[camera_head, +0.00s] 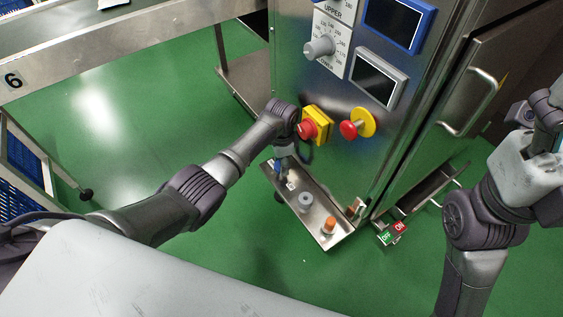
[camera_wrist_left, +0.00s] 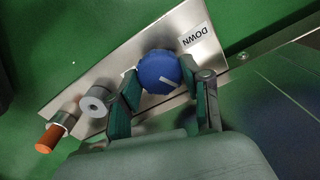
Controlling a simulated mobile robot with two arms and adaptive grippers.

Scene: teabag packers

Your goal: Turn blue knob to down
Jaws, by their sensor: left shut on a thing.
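The blue knob (camera_wrist_left: 158,72) sits on a metal panel (camera_wrist_left: 95,62), with a short pale line on its face. In the head view the left gripper (camera_head: 284,158) is at the far end of the low panel, and mostly hides the knob. My right arm shows at the right edge, but its fingertips do not show.
A grey knob (camera_head: 305,202) and an orange knob (camera_head: 329,225) stand on the same panel. Two emergency buttons, one red on a yellow box (camera_head: 322,120) and one red on a yellow disc (camera_head: 352,130), are on the steel cabinet above. A door handle (camera_head: 470,103) juts out at right.

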